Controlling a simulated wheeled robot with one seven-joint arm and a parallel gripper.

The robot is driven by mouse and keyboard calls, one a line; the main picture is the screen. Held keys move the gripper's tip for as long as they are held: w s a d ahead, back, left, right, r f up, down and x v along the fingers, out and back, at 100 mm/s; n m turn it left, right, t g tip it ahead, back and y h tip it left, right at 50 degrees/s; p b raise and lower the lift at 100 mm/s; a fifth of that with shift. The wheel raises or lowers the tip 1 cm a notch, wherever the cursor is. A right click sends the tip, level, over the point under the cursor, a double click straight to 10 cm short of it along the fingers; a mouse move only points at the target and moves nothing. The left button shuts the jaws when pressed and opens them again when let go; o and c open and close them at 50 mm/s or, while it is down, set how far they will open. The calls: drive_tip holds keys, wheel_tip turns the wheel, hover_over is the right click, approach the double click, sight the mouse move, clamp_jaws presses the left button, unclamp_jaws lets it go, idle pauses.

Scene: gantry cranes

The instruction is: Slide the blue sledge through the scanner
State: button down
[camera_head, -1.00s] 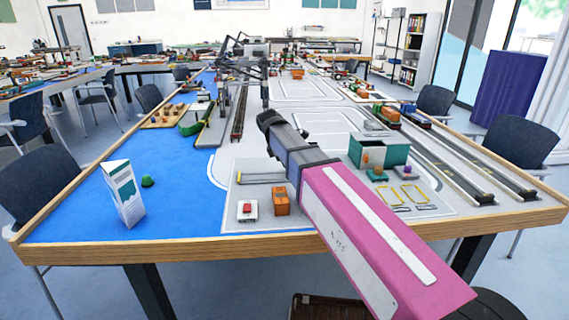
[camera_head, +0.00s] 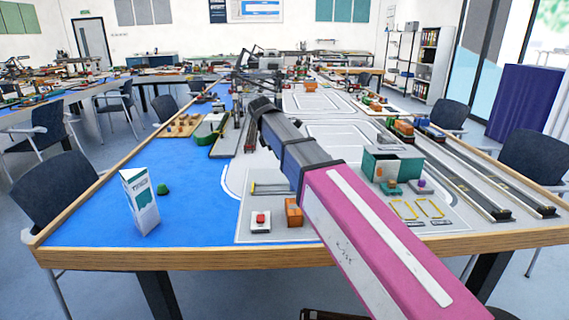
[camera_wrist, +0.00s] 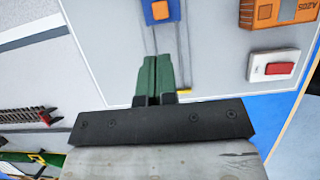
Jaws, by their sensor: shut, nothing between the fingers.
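My gripper (camera_wrist: 158,80) has green fingers, shut together with nothing between them, above a grey board in the wrist view. A blue block with an orange top (camera_wrist: 160,11), which looks like the blue sledge, sits between two thin grey rails (camera_wrist: 182,45) at the top edge, ahead of the fingertips and apart from them. The picture edge cuts it off. In the head view my arm hides the gripper and this block. A teal-and-white box (camera_head: 408,164) stands right of my arm. I cannot tell whether it is the scanner.
A white box with a red button (camera_head: 260,222) and an orange device (camera_head: 293,213) stand near the rails. A white carton (camera_head: 139,202) stands on the blue surface at left. Small knobbed pieces, including a purple-topped one (camera_head: 421,187), stand before the teal box.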

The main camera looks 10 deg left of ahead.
drive_tip(key=s+a, duration=0.1)
drive_tip(key=a, duration=0.4)
drive_tip(key=x, duration=0.9)
drive_tip(key=shift+s+d+f, duration=0.15)
drive_tip(key=shift+s+f, duration=0.1)
drive_tip(key=shift+f, duration=0.05)
drive_tip(key=shift+w+d+r, duration=0.1)
drive_tip(key=shift+w+d, duration=0.05)
drive_tip(key=shift+d, duration=0.45)
drive_tip(key=shift+w+d+r, duration=0.1)
drive_tip(key=shift+w+d, duration=0.05)
drive_tip(key=shift+d, duration=0.45)
drive_tip(key=shift+w+d, duration=0.2)
drive_tip(key=shift+d, duration=0.45)
drive_tip(key=shift+w+d, duration=0.2)
drive_tip(key=shift+d, duration=0.7)
drive_tip(key=shift+w+d, duration=0.2)
drive_tip(key=shift+d, duration=0.65)
drive_tip(key=shift+w+d, duration=0.2)
drive_tip(key=shift+d, duration=0.7)
drive_tip(key=shift+a, duration=0.1)
